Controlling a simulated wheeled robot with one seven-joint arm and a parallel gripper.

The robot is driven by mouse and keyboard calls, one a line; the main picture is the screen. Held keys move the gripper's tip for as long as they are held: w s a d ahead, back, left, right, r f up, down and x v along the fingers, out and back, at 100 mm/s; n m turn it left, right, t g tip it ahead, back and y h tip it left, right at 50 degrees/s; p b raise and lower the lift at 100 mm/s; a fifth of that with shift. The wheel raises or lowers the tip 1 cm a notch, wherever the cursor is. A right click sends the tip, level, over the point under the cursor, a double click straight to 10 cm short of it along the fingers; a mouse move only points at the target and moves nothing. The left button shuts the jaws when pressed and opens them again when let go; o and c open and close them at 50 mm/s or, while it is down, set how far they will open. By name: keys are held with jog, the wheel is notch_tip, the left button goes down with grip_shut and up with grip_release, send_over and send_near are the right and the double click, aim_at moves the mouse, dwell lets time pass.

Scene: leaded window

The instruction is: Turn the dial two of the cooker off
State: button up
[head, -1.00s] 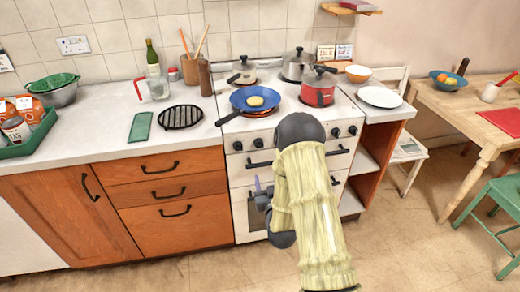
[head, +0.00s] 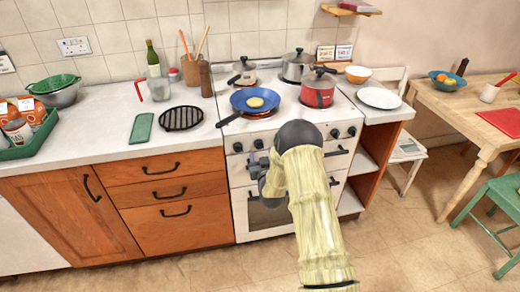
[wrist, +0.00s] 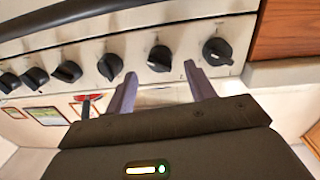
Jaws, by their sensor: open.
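The white cooker (head: 242,180) has a row of black dials along its front panel. Dial two (head: 258,143), second from the left in the head view, sits just above my gripper (head: 257,158). In the wrist view, which looks upside down, dial two (wrist: 160,59) lies ahead of the gap between my open fingers (wrist: 163,90). The fingers are empty and no contact with the dial shows. Dial one (wrist: 217,52) is to its right there, and another dial (wrist: 110,67) to its left. My arm hides the middle dials in the head view.
A blue pan (head: 254,101) with food sits over a red-glowing burner, its handle jutting out front left. A red pot (head: 317,94) and other pots stand on the hob. The oven handle (wrist: 130,14) runs close along the panel. Wooden drawers (head: 165,190) are to the left.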

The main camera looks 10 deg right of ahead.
aim_at(260, 148)
jog(key=shift+w+d, duration=0.1)
jog(key=shift+w, duration=1.55)
jog(key=c, duration=1)
jog(key=shift+o, duration=0.2)
